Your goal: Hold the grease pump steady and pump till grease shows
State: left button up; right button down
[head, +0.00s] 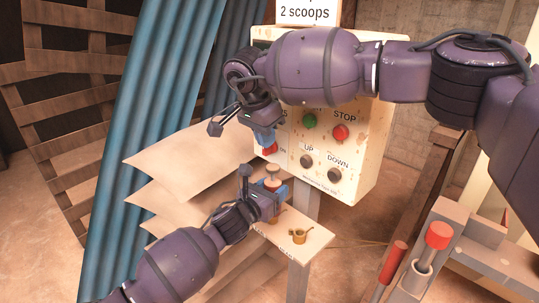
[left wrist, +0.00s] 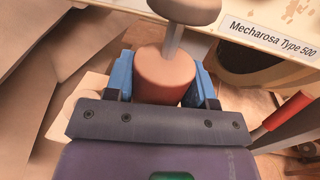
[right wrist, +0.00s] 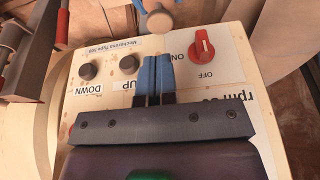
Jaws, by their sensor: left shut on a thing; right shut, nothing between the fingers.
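The grease pump (head: 272,184) stands upright on a small pale shelf (head: 313,240) below the control box. It is a reddish cylinder with a rod and a round knob (head: 272,170) on top. In the left wrist view the pump body (left wrist: 165,75) sits between the blue fingers of my left gripper (head: 270,197), which is shut on it. The pump's knob (left wrist: 188,10) stands up on its rod. My right gripper (head: 266,138) is shut and empty, a little above the knob. In the right wrist view the knob (right wrist: 160,20) is just beyond its fingertips. The pump's foot is hidden.
The control box (head: 365,150), with buttons and a red rotary switch (right wrist: 202,50), stands close behind my right gripper. Pale sheets (head: 190,160) and a blue corrugated panel (head: 150,100) are on the left. A red-topped lever (head: 438,236) stands right.

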jog(key=shift+v, duration=2.45)
pick_arm(q)
jog(key=o, duration=1.2)
jog(key=shift+o, duration=0.2)
jog(key=v, duration=1.2)
jog(key=shift+s+a+f, duration=0.1)
jog(key=shift+s, duration=0.05)
